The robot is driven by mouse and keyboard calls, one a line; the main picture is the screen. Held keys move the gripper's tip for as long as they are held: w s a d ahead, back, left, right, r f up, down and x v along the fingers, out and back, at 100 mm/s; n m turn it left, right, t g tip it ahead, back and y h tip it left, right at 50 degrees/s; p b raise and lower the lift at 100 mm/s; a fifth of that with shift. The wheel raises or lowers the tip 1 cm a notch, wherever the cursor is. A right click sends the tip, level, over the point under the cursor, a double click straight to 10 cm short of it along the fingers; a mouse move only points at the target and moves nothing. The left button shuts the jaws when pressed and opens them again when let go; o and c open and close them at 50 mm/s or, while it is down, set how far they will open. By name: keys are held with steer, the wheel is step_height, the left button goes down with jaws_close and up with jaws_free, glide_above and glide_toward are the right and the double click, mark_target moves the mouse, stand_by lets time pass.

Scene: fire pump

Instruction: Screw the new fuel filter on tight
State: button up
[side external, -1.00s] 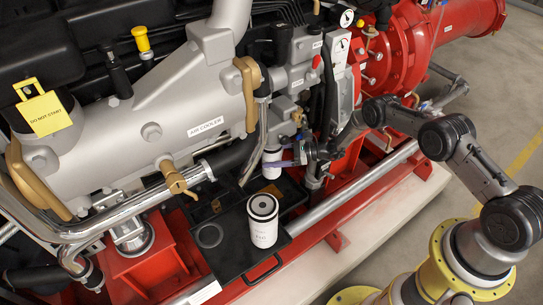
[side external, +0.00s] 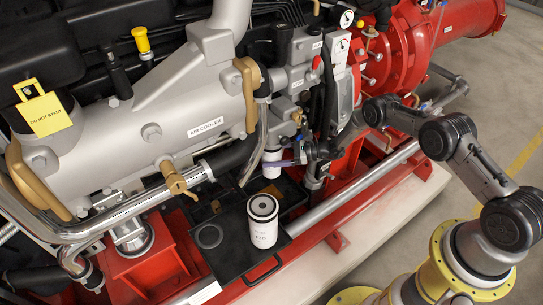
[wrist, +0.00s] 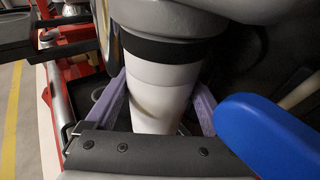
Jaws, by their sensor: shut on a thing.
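A white fuel filter (side external: 271,162) sits upright under the engine's grey filter head, partly hidden by pipes in the side external view. In the wrist view the white filter (wrist: 158,92) has its upper end against a black band below the grey head (wrist: 165,18); I cannot tell how tight it is. My gripper (wrist: 158,105) has its purple fingers on either side of the filter and is shut on it. A second white filter (side external: 263,228), with a dark-ringed top, stands upright on the black tray (side external: 222,262), apart from my gripper.
The tray has a round recess (side external: 209,236) beside the standing filter. A silver pipe (side external: 250,150) and a black hose run close to the held filter. A blue rounded part (wrist: 262,135) fills the wrist view's lower right. Floor is clear at the right.

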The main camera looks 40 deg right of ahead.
jaws_close()
steer(key=shift+f+m+t+h, duration=0.1)
steer(key=shift+m+t+h, duration=1)
steer(key=shift+m+h, duration=0.1)
steer(key=o, duration=0.7)
jaws_free()
steer(key=shift+c, duration=0.2)
